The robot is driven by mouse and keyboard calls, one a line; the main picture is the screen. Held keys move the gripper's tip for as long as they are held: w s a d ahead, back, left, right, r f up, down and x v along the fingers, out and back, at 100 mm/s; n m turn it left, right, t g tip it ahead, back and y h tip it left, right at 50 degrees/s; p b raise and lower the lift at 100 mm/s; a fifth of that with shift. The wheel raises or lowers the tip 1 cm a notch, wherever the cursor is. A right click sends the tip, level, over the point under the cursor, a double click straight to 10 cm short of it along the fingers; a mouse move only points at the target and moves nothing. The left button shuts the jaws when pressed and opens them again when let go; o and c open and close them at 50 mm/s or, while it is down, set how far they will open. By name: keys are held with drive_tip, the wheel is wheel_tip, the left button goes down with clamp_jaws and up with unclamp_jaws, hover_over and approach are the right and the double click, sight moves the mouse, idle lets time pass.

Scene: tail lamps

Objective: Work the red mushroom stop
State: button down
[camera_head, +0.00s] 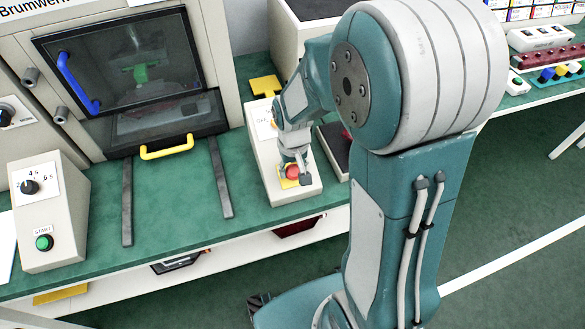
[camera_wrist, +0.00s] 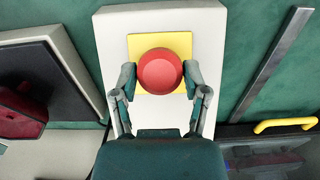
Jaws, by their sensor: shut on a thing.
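The red mushroom stop (camera_wrist: 160,72) sits on a yellow square plate (camera_wrist: 178,42) on a light control box (camera_wrist: 112,40). In the head view the stop (camera_head: 292,172) is near the front end of the box (camera_head: 262,165), partly covered by my gripper. My gripper (camera_wrist: 160,80) has one finger on each side of the red head in the wrist view, with the fingertips close against its sides. In the head view my gripper (camera_head: 292,168) points down at the stop from above. Whether the stop is pressed in or out cannot be told.
A machine with a dark window (camera_head: 130,65) and blue handle (camera_head: 78,82) stands at the left. A yellow handle (camera_head: 166,148) and dark rails (camera_head: 220,178) lie beside the box. A box with a dial and green START button (camera_head: 44,242) stands far left.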

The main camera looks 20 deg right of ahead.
sight(293, 171)
drive_tip(key=shift+s+r, duration=0.25)
drive_tip(key=shift+r, duration=0.2)
drive_tip(key=shift+c, duration=0.6)
unclamp_jaws()
wheel_tip(293, 171, up, 12)
drive_tip(key=shift+a, duration=0.1)
idle(0.3)
